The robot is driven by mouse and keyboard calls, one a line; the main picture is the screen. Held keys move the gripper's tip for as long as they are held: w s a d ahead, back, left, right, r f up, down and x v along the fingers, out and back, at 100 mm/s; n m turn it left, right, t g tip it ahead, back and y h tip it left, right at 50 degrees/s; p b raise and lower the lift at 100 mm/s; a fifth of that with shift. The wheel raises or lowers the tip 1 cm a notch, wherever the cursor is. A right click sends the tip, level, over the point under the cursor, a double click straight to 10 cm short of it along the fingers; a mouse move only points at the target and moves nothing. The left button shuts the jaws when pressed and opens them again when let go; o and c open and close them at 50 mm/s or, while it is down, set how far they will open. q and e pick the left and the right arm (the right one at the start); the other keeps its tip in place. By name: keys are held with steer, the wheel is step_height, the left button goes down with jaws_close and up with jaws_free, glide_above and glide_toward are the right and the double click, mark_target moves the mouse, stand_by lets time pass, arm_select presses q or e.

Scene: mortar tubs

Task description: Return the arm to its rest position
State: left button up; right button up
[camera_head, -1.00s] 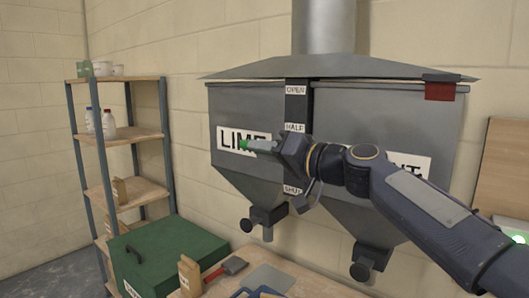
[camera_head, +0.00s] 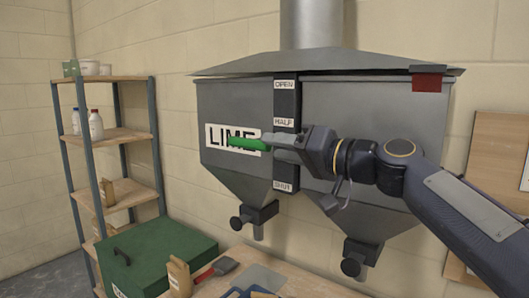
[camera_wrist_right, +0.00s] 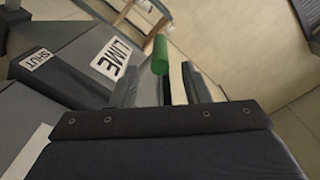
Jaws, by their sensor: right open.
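My right gripper (camera_head: 270,139) is in front of the twin grey hopper (camera_head: 375,110), its jaws open and pointing left. A green cylindrical handle (camera_head: 243,145) is at its fingertips, across the LIME label (camera_head: 218,136). In the right wrist view the green handle (camera_wrist_right: 160,55) stands just beyond the tips of the parted fingers (camera_wrist_right: 162,88); I cannot tell whether they touch it. The scale plate (camera_head: 285,104) reads OPEN, HALF and SHUT; the gripper covers part of it. My left gripper is not in view.
A shelf rack (camera_head: 115,134) with bottles and tubs stands at the left. A bench (camera_head: 310,282) with a brush (camera_head: 223,266) and other tools lies under the hopper outlets. A board (camera_head: 497,165) is on the right wall.

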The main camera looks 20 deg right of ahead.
steer(key=shift+s+d, duration=0.4)
steer(key=shift+s, duration=0.05)
steer(key=s+f+g+h, duration=0.2)
steer(key=s+f+g, duration=0.1)
steer(key=s+f, duration=0.6)
steer(key=s+f+g+h, duration=0.2)
steer(key=s+f, duration=0.6)
steer(key=f, duration=0.9)
steer(key=s+f+g+h, duration=0.3)
steer(key=s+f, duration=0.6)
steer(key=f, duration=0.4)
steer(key=shift+s+d+f+m+g, duration=0.3)
steer(key=shift+s+d+m, duration=0.05)
steer(key=shift+d+m, duration=0.1)
